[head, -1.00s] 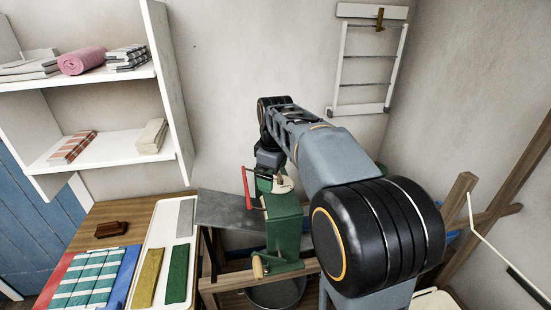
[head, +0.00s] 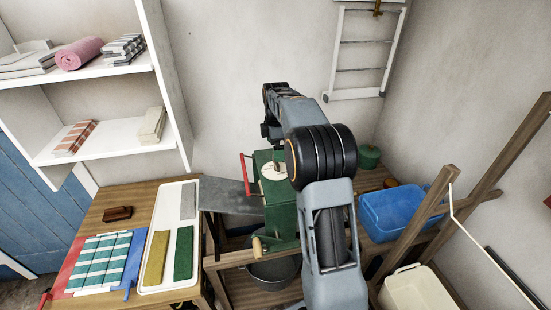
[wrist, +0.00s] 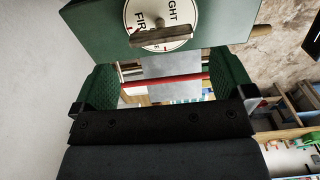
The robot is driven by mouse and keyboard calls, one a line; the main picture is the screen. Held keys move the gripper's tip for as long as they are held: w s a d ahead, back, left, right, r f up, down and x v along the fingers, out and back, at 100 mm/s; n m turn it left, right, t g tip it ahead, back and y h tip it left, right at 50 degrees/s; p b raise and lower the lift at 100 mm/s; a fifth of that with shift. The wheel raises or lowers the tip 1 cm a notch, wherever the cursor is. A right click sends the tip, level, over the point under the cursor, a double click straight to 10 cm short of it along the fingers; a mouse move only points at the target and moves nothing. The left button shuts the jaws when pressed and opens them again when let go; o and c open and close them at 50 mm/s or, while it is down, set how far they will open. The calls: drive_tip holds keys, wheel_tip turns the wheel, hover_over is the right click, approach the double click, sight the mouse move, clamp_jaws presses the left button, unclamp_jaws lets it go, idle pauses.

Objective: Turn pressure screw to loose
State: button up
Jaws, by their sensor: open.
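The pressure screw shows in the wrist view as a grey-brown bar (wrist: 161,37) lying across a round white dial (wrist: 176,15). The letters "GHT" and "FIR" are readable on the dial; the rest is covered or cut off. The dial sits on top of the green wringer (head: 283,218), where it also shows in the head view (head: 274,171). My gripper (wrist: 163,62) is open and empty, its green fingers spread wide in the wrist view just short of the bar. In the head view my arm hides the fingers.
A red bar (head: 246,168) and a wooden crank handle (head: 257,246) stick out at the wringer's left. A blue basin (head: 396,210) and a green pot (head: 368,157) stand to the right. A grey tub (head: 273,271) sits below. The table with folded cloths is left.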

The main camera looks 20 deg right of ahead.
drive_tip(key=shift+f+p, duration=0.45)
drive_tip(key=shift+f, duration=2.35)
drive_tip(key=c, duration=0.7)
drive_tip(key=shift+c, duration=0.2)
drive_tip(key=shift+m, duration=0.3)
